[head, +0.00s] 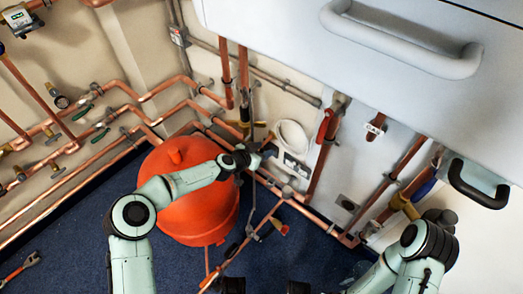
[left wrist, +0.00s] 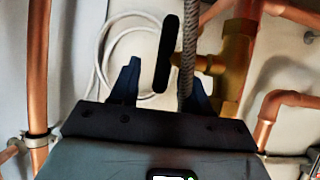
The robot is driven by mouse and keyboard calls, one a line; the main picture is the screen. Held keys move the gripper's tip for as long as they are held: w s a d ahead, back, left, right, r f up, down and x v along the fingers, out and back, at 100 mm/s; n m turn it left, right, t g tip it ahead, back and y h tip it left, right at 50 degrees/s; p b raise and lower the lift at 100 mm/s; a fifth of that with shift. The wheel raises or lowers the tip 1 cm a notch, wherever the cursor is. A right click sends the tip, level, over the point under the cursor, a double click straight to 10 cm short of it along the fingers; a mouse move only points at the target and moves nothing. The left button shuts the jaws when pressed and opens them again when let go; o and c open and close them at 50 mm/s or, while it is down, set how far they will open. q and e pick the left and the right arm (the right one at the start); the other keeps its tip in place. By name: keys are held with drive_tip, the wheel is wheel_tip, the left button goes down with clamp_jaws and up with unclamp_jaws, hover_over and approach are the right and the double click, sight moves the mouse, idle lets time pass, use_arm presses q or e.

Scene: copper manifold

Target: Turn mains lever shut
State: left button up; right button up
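In the left wrist view a black lever (left wrist: 167,55) stands upright between my left gripper's two dark fingers (left wrist: 162,92). A brass valve body (left wrist: 232,62) with a stem reaching toward the lever is to its right. A grey braided hose (left wrist: 187,50) runs just beside the lever, close to the right finger. The fingers are apart, with clear space on the lever's left; I see no grip on it. In the head view my left gripper (head: 262,151) is at the wall pipes behind the red vessel, and the lever is hard to make out there. My right arm is at lower right; its fingers do not show.
The red vessel (head: 196,226) stands under my left forearm. Copper pipes line the wall. A white coiled hose (head: 291,138) hangs right of the gripper. A white casing with a grey handle (head: 410,45) overhangs the upper right. Blue carpet (head: 100,225) is open at left.

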use_arm(q)
drive_tip(key=shift+r, duration=0.1)
drive_tip(key=p+v, duration=0.3)
drive_tip(key=v, duration=1)
use_arm(e)
drive_tip(key=w+r+t, duration=0.2)
drive_tip(key=w+r, duration=0.3)
drive_tip(key=w, duration=0.1)
drive_tip(key=shift+w+a+r+n+t, duration=0.15)
drive_tip(key=shift+w+a+n+t, duration=0.2)
drive_tip(key=shift+a, duration=0.1)
use_arm(q)
drive_tip(key=shift+s+a, duration=0.1)
